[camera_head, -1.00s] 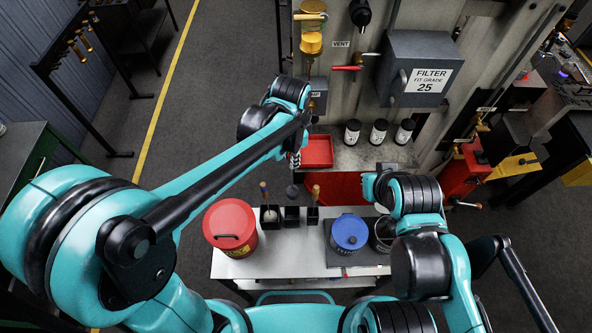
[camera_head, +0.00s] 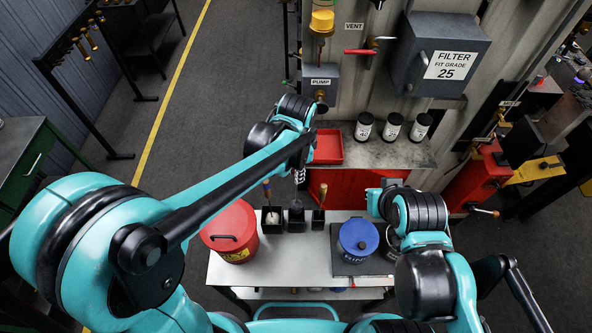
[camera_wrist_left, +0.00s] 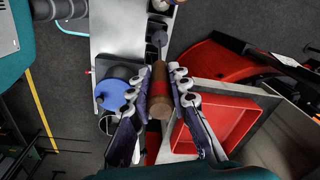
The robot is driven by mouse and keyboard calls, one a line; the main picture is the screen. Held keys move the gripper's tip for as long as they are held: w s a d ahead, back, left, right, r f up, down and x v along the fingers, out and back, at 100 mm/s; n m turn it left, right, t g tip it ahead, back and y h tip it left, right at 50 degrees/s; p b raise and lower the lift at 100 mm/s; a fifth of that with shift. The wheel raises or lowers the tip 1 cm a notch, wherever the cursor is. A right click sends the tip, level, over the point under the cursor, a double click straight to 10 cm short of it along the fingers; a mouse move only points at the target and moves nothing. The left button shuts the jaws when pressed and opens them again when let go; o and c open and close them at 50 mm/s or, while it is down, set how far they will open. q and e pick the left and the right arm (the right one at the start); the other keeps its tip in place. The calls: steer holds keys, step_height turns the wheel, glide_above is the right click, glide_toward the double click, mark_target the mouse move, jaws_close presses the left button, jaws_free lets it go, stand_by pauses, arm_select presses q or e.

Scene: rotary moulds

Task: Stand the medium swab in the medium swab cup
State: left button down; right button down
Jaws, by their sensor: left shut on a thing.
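My left gripper (camera_head: 299,176) is shut on the wooden handle of the medium swab (camera_wrist_left: 159,88), which hangs head down between the fingers in the left wrist view. The swab's dark grey head (camera_head: 296,203) shows at the mouth of the middle black cup (camera_head: 296,219), taken as the medium swab cup. I cannot tell whether the head is above the rim or just inside.
A red lidded can (camera_head: 232,222) stands left of the cups on the white bench top (camera_head: 290,255). A blue-lidded pot (camera_head: 357,236) stands to the right. Behind are a red tray (camera_head: 328,147) and several black jars (camera_head: 392,128) on a metal shelf.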

arm_select(q)
step_height(320, 180, down, 2)
steer(key=shift+s+a+f+b, duration=0.15)
steer(key=shift+f+b, duration=0.1)
steer(key=shift+b, duration=0.5)
step_height(320, 180, down, 2)
steer(key=shift+f+b, duration=0.1)
steer(key=shift+b, duration=0.6)
step_height(320, 180, down, 7)
steer(key=b, duration=0.5)
steer(key=shift+b, duration=0.3)
steer(key=shift+f, duration=0.2)
steer(key=c, duration=1.3)
jaws_free()
steer(key=shift+c, duration=0.2)
steer(key=shift+r, duration=0.1)
step_height(320, 180, up, 12)
steer(key=shift+s, duration=0.45)
